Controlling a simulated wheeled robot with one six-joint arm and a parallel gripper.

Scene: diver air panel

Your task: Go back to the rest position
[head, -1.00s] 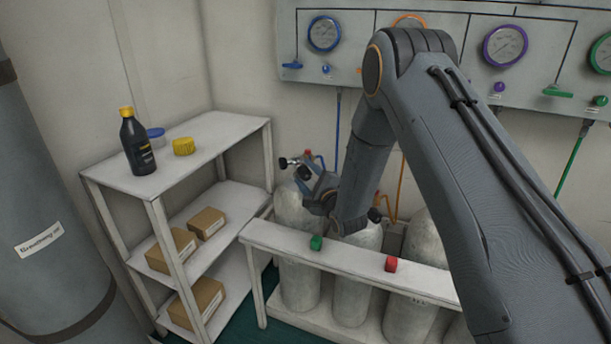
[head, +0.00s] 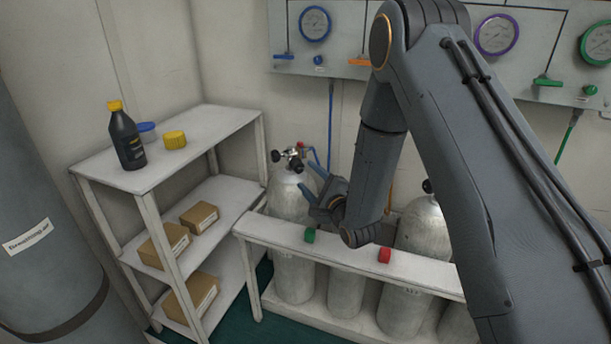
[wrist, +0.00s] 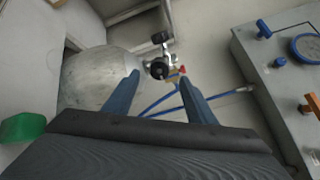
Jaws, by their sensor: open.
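My gripper (head: 307,181) is open in the head view, just right of the leftmost grey cylinder (head: 288,195) and its valve (head: 291,158). In the wrist view my gripper (wrist: 160,90) shows two blue-grey fingers spread apart with nothing between them. Beyond the fingertips are the cylinder's black-knobbed valve (wrist: 160,66) and a small red handle (wrist: 177,71) with a blue hose (wrist: 165,97). The cylinder's rounded top (wrist: 95,78) lies to the left in the wrist view. My arm hides part of the cylinders behind it.
A white shelf (head: 195,150) holds a black bottle (head: 127,138), lids and boxes. The gauge panel (head: 350,50) is on the wall behind.

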